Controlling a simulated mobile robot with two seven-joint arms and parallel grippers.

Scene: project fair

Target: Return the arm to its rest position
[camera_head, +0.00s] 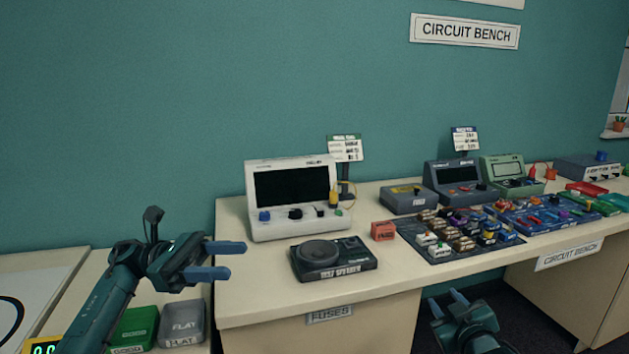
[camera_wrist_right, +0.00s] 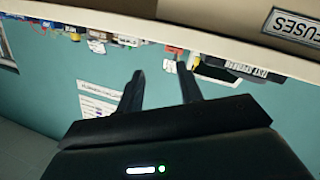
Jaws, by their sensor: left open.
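My left gripper (camera_head: 236,260) is open and empty. It is in the air at the left of the head view, in front of the bench's left end, with its blue fingers pointing right. My right gripper (camera_head: 448,303) is low in front of the bench, below the table top. Its two fingers stand apart with nothing between them, and they also show in the right wrist view (camera_wrist_right: 160,72). That view is turned over, with the bench edge along the top.
The bench (camera_head: 240,308) carries a white oscilloscope (camera_head: 295,228), a black speaker box (camera_head: 335,276), a red block (camera_head: 383,231) and a dark mat (camera_head: 432,252) of small parts. Green (camera_head: 135,327) and grey (camera_head: 181,323) boxes sit near my left arm. Dark floor is free around my right gripper.

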